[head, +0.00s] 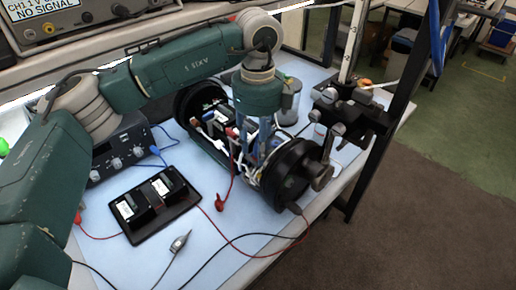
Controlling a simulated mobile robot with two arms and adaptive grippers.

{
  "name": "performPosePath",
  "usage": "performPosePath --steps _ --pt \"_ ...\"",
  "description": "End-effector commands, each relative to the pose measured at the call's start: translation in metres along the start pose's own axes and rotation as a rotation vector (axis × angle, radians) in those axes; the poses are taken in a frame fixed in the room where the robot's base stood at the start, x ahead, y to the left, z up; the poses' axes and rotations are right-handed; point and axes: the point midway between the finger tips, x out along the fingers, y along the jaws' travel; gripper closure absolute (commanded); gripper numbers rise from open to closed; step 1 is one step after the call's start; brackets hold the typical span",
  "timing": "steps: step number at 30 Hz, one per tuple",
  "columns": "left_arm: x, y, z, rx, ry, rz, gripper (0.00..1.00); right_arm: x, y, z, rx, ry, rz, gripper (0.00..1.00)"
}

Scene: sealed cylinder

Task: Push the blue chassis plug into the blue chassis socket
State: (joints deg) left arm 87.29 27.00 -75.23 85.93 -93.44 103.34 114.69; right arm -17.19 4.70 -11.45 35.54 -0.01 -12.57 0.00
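My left gripper (258,150) points down from the green arm into the opened cylinder. Its fingers are among wires and small parts, and the frame is too coarse to tell whether they are apart or shut on anything. The cylinder has a black round end (285,180) at the near right and another black ring (197,98) at the far left. Its inner chassis (212,128) shows between them, with white, red and dark parts. I cannot make out the blue chassis plug or the blue chassis socket for certain near the fingers. My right gripper is not in view.
A black tray (129,209) with two dark modules lies left of the cylinder. A dark instrument (120,152) stands behind it. Red and black leads (270,236) cross the blue mat.

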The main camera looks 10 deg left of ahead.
Motion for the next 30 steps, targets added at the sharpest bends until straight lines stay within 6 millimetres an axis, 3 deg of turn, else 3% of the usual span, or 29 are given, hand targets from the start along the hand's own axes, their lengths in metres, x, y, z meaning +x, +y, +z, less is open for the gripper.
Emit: performPosePath --steps 18,24,30 --pt "-0.0001 -0.0003 -0.0002 0.0 0.0 0.0 0.62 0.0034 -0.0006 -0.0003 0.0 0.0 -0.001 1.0" --pt "-0.0001 -0.0003 -0.0001 0.0 0.0 0.0 1.0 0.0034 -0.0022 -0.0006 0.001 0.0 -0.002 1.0" --pt "-0.0002 -0.0002 -0.0001 0.0 0.0 0.0 1.0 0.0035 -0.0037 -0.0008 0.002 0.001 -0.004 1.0"
